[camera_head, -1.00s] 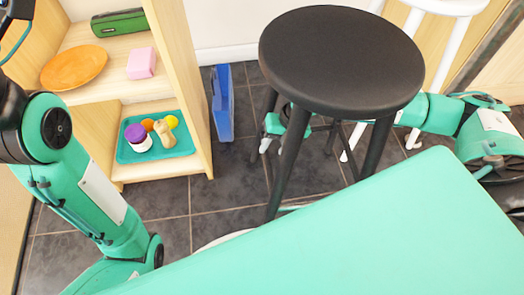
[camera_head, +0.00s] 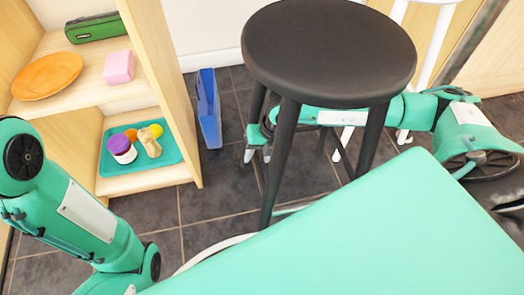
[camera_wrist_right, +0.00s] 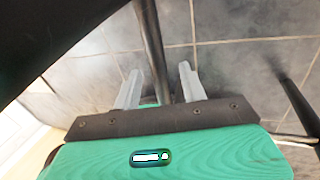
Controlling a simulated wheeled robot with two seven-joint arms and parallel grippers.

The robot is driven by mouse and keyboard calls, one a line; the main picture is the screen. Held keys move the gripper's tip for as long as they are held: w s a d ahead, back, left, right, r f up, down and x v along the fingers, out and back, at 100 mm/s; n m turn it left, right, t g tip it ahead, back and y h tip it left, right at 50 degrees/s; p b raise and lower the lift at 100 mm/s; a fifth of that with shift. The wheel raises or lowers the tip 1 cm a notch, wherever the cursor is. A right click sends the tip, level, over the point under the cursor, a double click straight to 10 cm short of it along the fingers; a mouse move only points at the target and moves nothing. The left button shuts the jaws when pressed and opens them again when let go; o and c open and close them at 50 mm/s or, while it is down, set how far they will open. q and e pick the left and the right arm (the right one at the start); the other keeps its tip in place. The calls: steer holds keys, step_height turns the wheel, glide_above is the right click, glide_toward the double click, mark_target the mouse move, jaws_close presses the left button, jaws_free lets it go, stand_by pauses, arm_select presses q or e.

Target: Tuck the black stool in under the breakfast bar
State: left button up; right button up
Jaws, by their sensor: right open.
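The black stool (camera_head: 328,55) stands upright on dark floor tiles, with a round seat and dark legs. My right arm reaches in from the right behind its front legs. My right gripper (camera_head: 258,150) is low at the stool's left side, partly hidden by a leg. In the right wrist view the open gripper (camera_wrist_right: 160,88) has one dark stool leg (camera_wrist_right: 150,40) between its fingers, with gaps seen on both sides. The black seat fills the top left there. My left arm shows, but its gripper does not. I cannot make out the breakfast bar for certain.
A wooden shelf unit (camera_head: 168,95) at left holds an orange plate (camera_head: 47,75), a pink block (camera_head: 119,67), a green case (camera_head: 93,28) and a teal tray (camera_head: 172,172). A blue object (camera_head: 209,108) stands beside it. A white seat frame (camera_head: 437,40) stands behind the stool.

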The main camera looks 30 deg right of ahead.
steer(key=b+x, duration=0.2)
steer(key=x, duration=0.2)
steer(key=shift+r, duration=0.1)
jaws_close()
stand_by(1.4)
